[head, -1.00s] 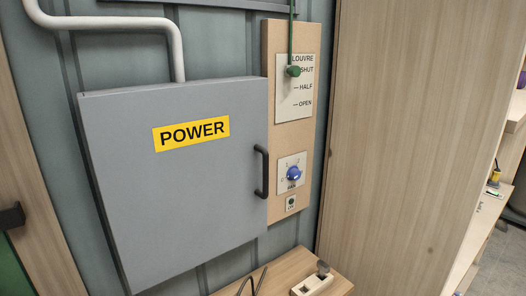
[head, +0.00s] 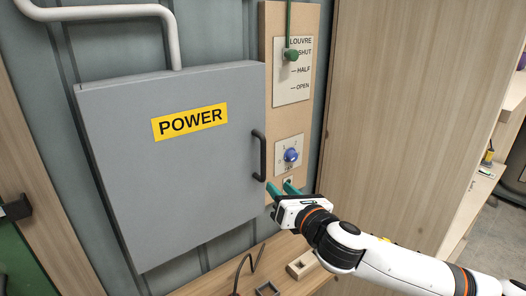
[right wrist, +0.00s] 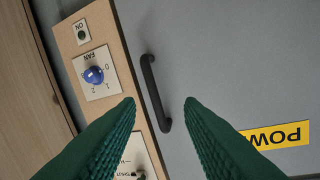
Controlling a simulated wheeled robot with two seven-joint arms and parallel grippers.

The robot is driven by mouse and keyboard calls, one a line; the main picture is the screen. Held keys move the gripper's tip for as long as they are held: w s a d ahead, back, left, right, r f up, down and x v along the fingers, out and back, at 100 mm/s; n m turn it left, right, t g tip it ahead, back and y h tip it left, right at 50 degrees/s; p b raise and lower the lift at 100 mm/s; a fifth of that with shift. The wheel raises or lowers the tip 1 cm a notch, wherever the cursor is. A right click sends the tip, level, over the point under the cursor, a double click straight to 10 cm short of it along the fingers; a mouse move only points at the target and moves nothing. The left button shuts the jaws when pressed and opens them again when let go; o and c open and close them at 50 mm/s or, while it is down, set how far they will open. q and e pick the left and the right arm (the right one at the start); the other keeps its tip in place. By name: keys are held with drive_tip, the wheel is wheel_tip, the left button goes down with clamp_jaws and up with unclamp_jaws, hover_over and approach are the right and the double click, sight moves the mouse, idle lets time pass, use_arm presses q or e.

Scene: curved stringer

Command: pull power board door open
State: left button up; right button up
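The grey power board door (head: 170,170) with a yellow POWER label (head: 190,121) is shut in the head view. Its black bar handle (head: 259,156) stands upright at the door's right edge. My right gripper (head: 280,188) is just below and right of the handle, its green fingers pointing toward the board. In the right wrist view the green fingers (right wrist: 160,102) are spread apart, with the handle (right wrist: 154,92) showing in the gap beyond them. The fingers are open and empty, and contact with the handle does not show. My left gripper is not in view.
Right of the door is a wooden panel with a blue fan knob (head: 291,155) and a louvre plate (head: 292,70) with a green cord knob. A tall wooden cabinet side (head: 410,110) stands to the right. A low wooden bench (head: 215,280) lies below.

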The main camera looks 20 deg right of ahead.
sight(264, 153)
drive_tip(key=w+r+n+p, duration=0.1)
drive_tip(key=w, duration=0.2)
drive_tip(key=w+r+n+p, duration=0.1)
drive_tip(key=w, duration=0.3)
drive_tip(key=w+r+n+p, duration=0.1)
drive_tip(key=w, duration=0.3)
drive_tip(key=shift+w+a+r+t, duration=0.15)
drive_tip(key=shift+r+t, duration=0.15)
drive_tip(key=shift+t, duration=0.1)
drive_tip(key=shift+w+a+f, duration=0.1)
drive_tip(key=shift+w, duration=0.7)
clamp_jaws()
